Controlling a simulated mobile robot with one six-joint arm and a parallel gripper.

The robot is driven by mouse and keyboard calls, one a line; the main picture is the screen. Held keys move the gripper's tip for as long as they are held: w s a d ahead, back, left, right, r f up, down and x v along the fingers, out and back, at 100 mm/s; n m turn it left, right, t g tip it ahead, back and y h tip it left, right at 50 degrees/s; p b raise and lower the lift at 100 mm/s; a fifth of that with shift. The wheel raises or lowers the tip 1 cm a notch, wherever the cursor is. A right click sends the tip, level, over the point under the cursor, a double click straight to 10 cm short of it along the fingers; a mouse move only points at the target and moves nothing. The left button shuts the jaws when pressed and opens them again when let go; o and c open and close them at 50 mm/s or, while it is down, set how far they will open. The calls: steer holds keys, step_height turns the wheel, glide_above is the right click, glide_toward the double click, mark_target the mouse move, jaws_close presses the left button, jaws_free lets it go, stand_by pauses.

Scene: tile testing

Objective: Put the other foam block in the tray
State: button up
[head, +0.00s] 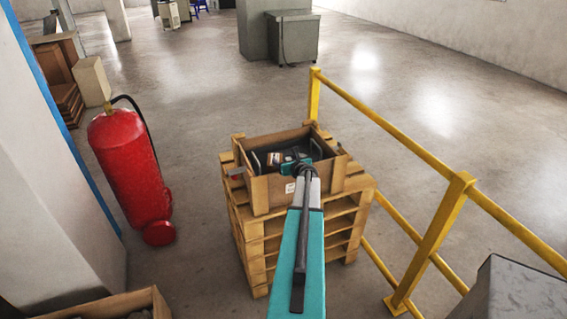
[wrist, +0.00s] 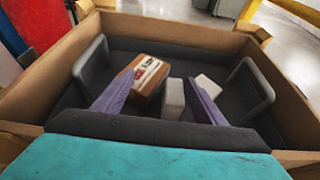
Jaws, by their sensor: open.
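A dark grey tray (wrist: 140,48) with two upright loop handles lies inside an open cardboard box (wrist: 55,70). In the wrist view, two pale blocks that look like foam are over the tray floor. One pale block (wrist: 173,98) is between my fingers, close to the right finger. The other pale block (wrist: 208,84) is just beyond and right of that finger. My gripper (wrist: 160,77) is open, its purple fingers reaching down into the box; I see no grip on anything. The head view shows the gripper (head: 298,168) over the box, hiding part of the contents.
A brown carton with a white and red label (wrist: 148,74) lies in the tray beside the nearer block. The cardboard box stands on stacked wooden pallets (head: 255,240). A yellow railing (head: 440,230) runs on the right; a red fire extinguisher (head: 130,165) stands left.

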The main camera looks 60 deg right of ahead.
steer(key=shift+r, duration=0.15)
steer(key=shift+r+p, duration=0.45)
steer(key=shift+r, duration=0.05)
steer(key=shift+s+a, duration=0.2)
steer(key=shift+s, duration=0.05)
steer(key=b+v, duration=0.3)
steer(key=v, duration=0.8)
steer(key=shift+s+a, duration=0.1)
steer(key=shift+s, duration=0.05)
steer(key=shift+s, duration=0.1)
stand_by(0.3)
